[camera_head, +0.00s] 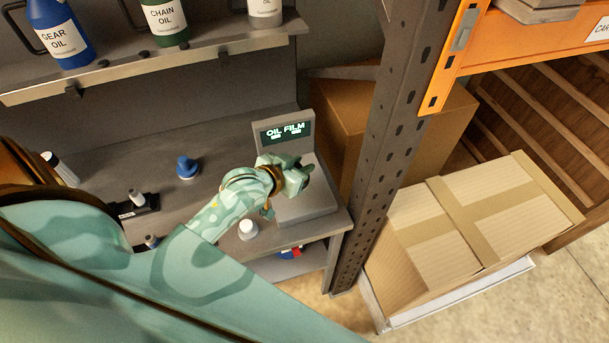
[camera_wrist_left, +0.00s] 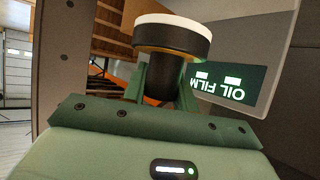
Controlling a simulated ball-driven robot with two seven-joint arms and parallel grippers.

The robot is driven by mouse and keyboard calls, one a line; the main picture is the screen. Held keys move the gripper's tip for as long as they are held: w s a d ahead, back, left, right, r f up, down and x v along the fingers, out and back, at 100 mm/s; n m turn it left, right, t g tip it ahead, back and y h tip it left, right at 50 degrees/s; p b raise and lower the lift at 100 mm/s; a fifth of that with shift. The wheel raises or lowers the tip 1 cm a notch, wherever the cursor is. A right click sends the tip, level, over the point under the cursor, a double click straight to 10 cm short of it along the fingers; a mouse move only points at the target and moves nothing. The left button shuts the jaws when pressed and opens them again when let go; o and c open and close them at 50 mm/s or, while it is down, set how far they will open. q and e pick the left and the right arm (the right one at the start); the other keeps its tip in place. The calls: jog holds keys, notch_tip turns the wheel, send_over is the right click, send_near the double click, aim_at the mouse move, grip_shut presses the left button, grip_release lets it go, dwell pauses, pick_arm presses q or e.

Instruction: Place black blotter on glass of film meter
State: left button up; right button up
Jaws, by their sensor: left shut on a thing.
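The film meter (camera_head: 310,207) stands at the right end of the grey bench in the head view, its screen reading OIL FILM; the screen shows upside down in the wrist view (camera_wrist_left: 232,82). My left gripper (camera_head: 297,180) is over the meter's base, in front of the screen. In the left wrist view its fingers (camera_wrist_left: 165,82) are shut on the black blotter (camera_wrist_left: 165,62), a round black piece with a white disc on its end. The gripper hides the blotter and the meter's glass in the head view. My right gripper is not in view.
A blue-capped item (camera_head: 187,168), a white-topped item (camera_head: 248,229) and a black holder (camera_head: 136,208) stand on the bench left of the meter. Oil bottles (camera_head: 62,36) line the shelf above. A grey rack post (camera_head: 384,130) and cardboard boxes (camera_head: 470,215) are at the right.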

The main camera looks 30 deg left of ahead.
aim_at(301, 166)
pick_arm(q)
jog(key=f, duration=0.1)
jog(key=w+f, duration=0.1)
jog(key=w+a+f+b, duration=0.1)
jog(key=shift+w+f, duration=0.25)
jog(key=shift+f, duration=0.15)
jog(key=f, duration=0.1)
jog(key=f+b, duration=0.1)
jog(key=f, duration=0.1)
jog(key=shift+w+a+f, duration=0.15)
jog(key=shift+w+f, duration=0.05)
jog(key=shift+w, duration=0.1)
jog(key=shift+f, duration=0.1)
jog(key=shift+f, duration=0.15)
jog(key=o, duration=1)
